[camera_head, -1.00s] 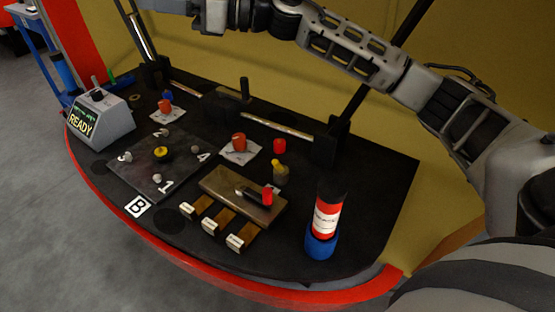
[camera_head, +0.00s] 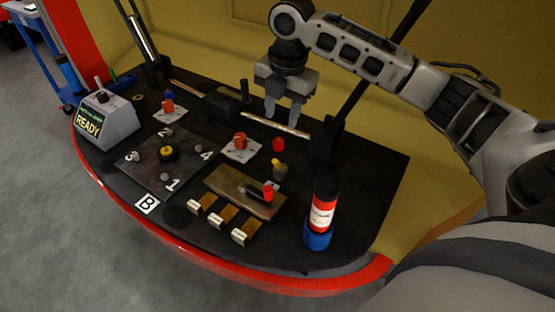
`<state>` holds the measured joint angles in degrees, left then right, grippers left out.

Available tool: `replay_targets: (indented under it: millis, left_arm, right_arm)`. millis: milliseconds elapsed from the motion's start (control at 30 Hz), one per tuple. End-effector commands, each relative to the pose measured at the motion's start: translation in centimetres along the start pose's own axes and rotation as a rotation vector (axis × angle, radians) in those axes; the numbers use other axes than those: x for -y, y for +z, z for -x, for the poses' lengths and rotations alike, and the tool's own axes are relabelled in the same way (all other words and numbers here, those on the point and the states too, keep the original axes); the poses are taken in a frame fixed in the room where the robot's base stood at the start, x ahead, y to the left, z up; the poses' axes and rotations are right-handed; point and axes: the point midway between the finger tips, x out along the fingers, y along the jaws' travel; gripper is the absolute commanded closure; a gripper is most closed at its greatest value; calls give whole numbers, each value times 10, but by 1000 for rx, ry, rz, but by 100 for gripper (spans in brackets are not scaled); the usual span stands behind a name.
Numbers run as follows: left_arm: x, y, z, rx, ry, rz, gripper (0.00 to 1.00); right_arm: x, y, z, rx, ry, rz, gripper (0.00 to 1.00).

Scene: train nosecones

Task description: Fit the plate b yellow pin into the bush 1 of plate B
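Plate B (camera_head: 150,177) is a dark square plate with white numbers, beside a white "B" label (camera_head: 148,204). Bush 1 (camera_head: 166,177) is a small grey knob-like piece near the "1", at the plate's front right. A round yellow piece (camera_head: 166,153) sits mid-plate. A yellow-topped pin (camera_head: 276,163) stands in a small tan holder (camera_head: 280,174) right of the plate; I cannot tell for certain that it is the plate b yellow pin. My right gripper (camera_head: 282,112) hangs fingers down above the table's back, open and empty, behind that pin. My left gripper is not in view.
Red pieces stand on white pads (camera_head: 241,157), and another red piece (camera_head: 278,145) is near the pin. A brown block (camera_head: 232,198) carries a red-ended tool. A READY box (camera_head: 107,120) is at left.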

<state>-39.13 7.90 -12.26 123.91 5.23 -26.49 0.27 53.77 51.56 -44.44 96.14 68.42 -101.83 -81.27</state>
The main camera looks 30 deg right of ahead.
Motion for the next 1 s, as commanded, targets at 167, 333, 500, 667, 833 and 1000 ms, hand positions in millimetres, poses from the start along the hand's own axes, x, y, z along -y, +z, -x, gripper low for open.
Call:
replay_targets:
  millis: [167, 333, 500, 667, 833, 1000]
  left_arm:
    - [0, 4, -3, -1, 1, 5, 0]
    - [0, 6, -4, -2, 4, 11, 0]
    - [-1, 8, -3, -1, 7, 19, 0]
    - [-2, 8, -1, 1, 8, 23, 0]
    - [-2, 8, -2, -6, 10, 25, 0]
    - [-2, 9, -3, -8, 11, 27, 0]
  right_arm:
    - [2, -1, -34, -6, -11, 0, 60]
    - [2, 0, -71, -4, -8, -1, 60]
    - [1, 0, -96, -3, -5, -1, 60]
    - [1, 0, -106, -2, -4, -1, 60]
    - [2, 2, -127, -3, -7, -1, 60]
    - [2, 3, -151, -1, -5, -1, 60]
